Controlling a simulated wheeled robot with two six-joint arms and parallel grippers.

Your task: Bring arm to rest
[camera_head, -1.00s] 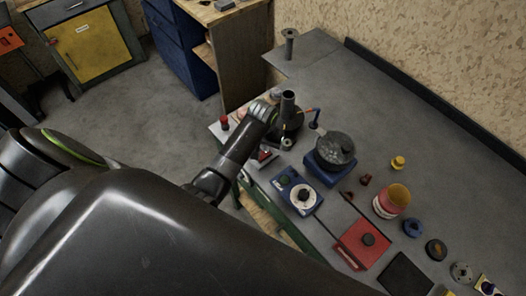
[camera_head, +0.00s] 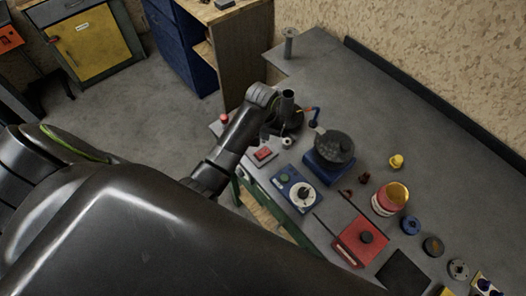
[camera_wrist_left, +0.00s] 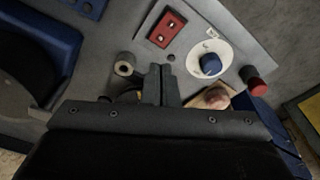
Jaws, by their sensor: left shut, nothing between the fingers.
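My left arm (camera_head: 228,150) comes in from the left and reaches over the near left corner of the grey bench (camera_head: 330,85). In the left wrist view my left gripper (camera_wrist_left: 160,85) is shut, its two dark fingers together with nothing between them. The fingertips are just below a red rocker switch (camera_wrist_left: 167,29) on a grey plate and beside a small round grey post (camera_wrist_left: 124,65). In the head view the fingers are mostly hidden by the wrist and hard to make out. My right gripper is not in view.
Near the wrist stand a dark cylinder (camera_head: 287,103), a red button (camera_head: 224,118) and a blue stand with a round dark top (camera_head: 334,148). A blue dial box (camera_head: 297,190), red box (camera_head: 361,241) and red-white can (camera_head: 390,199) follow rightward.

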